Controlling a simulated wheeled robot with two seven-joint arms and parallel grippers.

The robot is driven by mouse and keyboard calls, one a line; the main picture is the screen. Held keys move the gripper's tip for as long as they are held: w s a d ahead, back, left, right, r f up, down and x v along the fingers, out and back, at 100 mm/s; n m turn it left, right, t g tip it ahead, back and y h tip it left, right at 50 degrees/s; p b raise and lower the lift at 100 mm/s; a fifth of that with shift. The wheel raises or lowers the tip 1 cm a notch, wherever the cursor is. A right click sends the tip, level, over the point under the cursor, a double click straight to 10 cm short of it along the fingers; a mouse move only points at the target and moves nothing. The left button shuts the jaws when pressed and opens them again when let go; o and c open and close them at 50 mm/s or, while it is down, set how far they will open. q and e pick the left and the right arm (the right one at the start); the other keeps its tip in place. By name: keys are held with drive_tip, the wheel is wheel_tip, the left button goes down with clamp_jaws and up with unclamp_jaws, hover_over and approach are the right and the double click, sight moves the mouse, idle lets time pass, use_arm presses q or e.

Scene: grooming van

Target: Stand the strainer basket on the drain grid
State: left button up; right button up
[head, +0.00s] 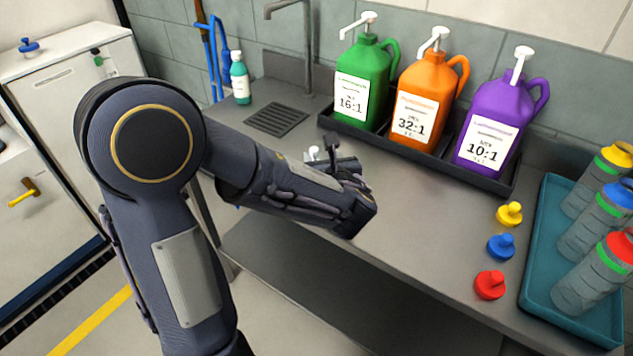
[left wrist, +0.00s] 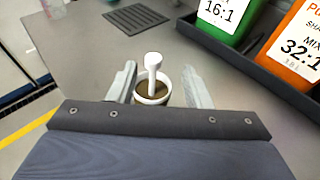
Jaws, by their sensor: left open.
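The strainer basket (left wrist: 152,91) is a small white cup with a dark inside and an upright white post. It stands on the grey counter between the fingers of my left gripper (left wrist: 160,84), which are open on either side of it with gaps showing. In the head view, my left gripper (head: 336,160) hides most of the basket, and a small white bit of it (head: 313,153) shows. The drain grid (head: 276,119) is a dark slotted square at the back left of the counter, bare. It also shows in the left wrist view (left wrist: 135,17). My right gripper is not in view.
A black tray (head: 428,157) holds green, orange and purple jugs at the back. A white-capped bottle (head: 240,83) and a tap (head: 306,45) stand near the grid. Yellow, blue and red stoppers (head: 500,247) and a teal tray (head: 541,250) of bottles lie at right.

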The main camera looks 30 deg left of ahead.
sight(315, 151)
use_arm(q)
drive_tip(key=x, duration=0.7)
drive_tip(key=shift+s+a+f, duration=0.1)
drive_tip(key=shift+a, duration=0.35)
drive_tip(key=shift+c, duration=0.4)
clamp_jaws()
